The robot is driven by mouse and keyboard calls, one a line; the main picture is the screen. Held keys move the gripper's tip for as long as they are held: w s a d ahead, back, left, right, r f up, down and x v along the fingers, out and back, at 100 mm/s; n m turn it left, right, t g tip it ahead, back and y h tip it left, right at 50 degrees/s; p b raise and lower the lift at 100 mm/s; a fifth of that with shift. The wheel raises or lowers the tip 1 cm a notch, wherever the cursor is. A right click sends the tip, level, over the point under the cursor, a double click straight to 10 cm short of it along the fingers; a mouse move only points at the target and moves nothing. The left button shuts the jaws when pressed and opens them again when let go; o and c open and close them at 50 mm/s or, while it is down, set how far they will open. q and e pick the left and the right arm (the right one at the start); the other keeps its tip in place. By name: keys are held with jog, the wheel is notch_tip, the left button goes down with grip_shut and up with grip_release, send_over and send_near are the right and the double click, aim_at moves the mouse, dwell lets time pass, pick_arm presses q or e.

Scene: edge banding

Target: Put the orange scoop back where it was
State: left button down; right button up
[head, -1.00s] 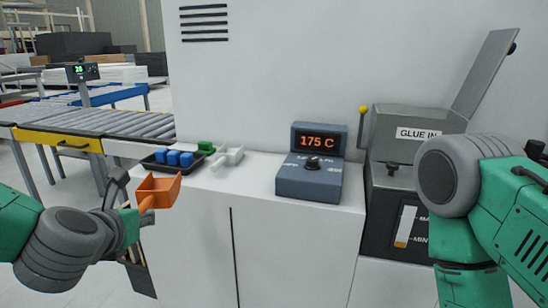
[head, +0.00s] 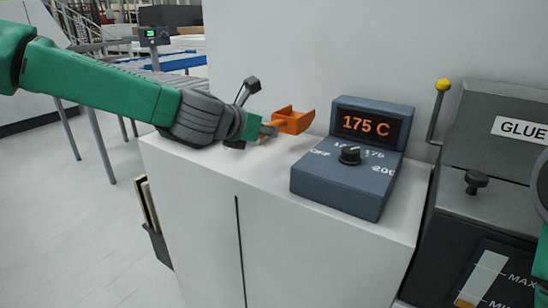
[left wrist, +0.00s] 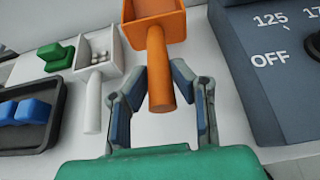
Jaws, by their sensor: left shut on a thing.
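The orange scoop (head: 293,120) is held over the white cabinet top, left of the temperature control box. In the left wrist view the orange scoop (left wrist: 154,22) points away from me, with its handle between the fingers. My left gripper (head: 260,125) is shut on this handle; it also shows in the left wrist view (left wrist: 161,95). My right gripper is out of view.
A black tray (left wrist: 45,135) with blue blocks (left wrist: 28,110) and a green block (left wrist: 57,56) lie to the left. The control box (head: 340,190) reads 175 C. The glue unit (head: 490,205) stands at the right. The cabinet front edge (head: 245,183) is clear.

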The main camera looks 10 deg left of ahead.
aim_at(268, 166)
pick_arm(q)
jog(key=shift+d+f, duration=0.1)
jog(key=shift+f, duration=0.7)
jog(key=shift+w+d+f, duration=0.1)
jog(key=shift+d+f, duration=0.15)
jog(key=shift+f, duration=0.35)
notch_tip(268, 166, down, 3)
jog(key=shift+d+b, duration=0.1)
jog(key=shift+b, duration=0.5)
jog(key=c, duration=1.4)
grip_release()
jog(key=shift+a, duration=0.3)
jog(key=shift+o, duration=0.2)
